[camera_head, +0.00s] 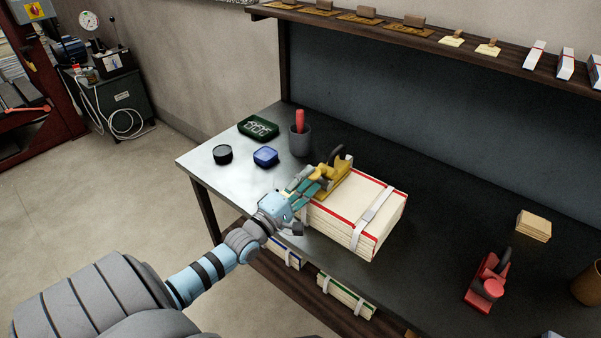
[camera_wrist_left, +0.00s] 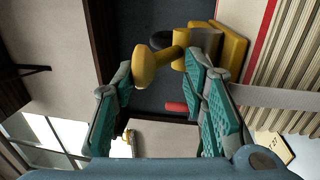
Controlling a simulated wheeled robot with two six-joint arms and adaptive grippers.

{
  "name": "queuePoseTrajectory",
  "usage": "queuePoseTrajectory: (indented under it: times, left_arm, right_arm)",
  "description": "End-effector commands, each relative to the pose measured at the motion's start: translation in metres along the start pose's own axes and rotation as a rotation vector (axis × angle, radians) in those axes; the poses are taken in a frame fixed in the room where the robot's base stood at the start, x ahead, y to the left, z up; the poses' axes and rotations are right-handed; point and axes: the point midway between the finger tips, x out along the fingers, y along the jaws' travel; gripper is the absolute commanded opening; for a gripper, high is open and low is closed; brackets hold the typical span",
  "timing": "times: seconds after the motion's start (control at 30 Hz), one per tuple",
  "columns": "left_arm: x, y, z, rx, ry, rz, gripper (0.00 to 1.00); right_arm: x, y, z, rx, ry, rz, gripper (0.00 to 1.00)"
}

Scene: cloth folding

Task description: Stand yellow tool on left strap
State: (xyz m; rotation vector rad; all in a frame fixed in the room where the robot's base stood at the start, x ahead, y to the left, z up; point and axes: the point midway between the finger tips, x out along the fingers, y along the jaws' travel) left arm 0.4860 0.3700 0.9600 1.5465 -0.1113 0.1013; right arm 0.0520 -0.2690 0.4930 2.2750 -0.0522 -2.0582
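The yellow tool (camera_head: 330,180), with a yellow knob and a dark curved handle, stands upright on the left end of the bound paper stack (camera_head: 345,202). The left strap (camera_wrist_left: 280,97) leads under or against the tool's base in the left wrist view; the contact is hidden. My left gripper (camera_head: 308,188) is at the tool's front left side. In the left wrist view, my left gripper's teal fingers (camera_wrist_left: 158,72) are apart, with the knob (camera_wrist_left: 150,68) between or just beyond the tips. I cannot tell whether they touch it. My right gripper is not in view.
A second white strap (camera_head: 375,215) crosses the stack's right part. A red tool (camera_head: 487,283) and a small tan block (camera_head: 534,226) are at the right. A grey cup (camera_head: 300,141), green tray (camera_head: 258,128), blue box (camera_head: 265,157) and black tin (camera_head: 222,154) stand at the left.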

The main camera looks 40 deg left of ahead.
Motion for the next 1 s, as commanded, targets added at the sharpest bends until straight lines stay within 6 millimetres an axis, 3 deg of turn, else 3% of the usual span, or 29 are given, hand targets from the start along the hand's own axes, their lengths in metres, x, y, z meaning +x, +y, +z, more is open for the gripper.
queuePoseTrajectory:
  times: [0.17,0.5,0.63,0.83,0.87,0.93,0.97,1.0]
  left_arm:
    - [-0.021,0.002,0.0,-0.001,-0.001,-0.004,0.39]
    - [-0.105,0.0,0.0,0.001,-0.001,-0.004,0.39]
    - [-0.117,0.001,0.0,0.0,-0.001,0.0,0.39]
    - [-0.119,-0.003,-0.001,0.012,0.003,-0.008,0.39]
    - [-0.12,-0.009,-0.002,0.033,0.007,-0.024,0.39]
    - [-0.128,-0.041,-0.008,0.145,0.023,-0.108,0.39]
    - [-0.135,-0.063,-0.012,0.219,0.029,-0.169,0.39]
    - [-0.148,-0.1,-0.017,0.34,0.029,-0.274,0.39]
  right_arm:
    - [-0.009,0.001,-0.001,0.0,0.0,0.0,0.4]
    - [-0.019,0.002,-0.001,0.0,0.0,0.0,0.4]
    - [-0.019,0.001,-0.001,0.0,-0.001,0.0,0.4]
    - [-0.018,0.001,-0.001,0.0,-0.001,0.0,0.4]
    - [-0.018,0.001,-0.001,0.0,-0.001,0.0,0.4]
    - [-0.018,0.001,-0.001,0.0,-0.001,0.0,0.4]
    - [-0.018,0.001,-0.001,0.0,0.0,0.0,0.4]
    - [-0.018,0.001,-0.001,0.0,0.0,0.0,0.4]
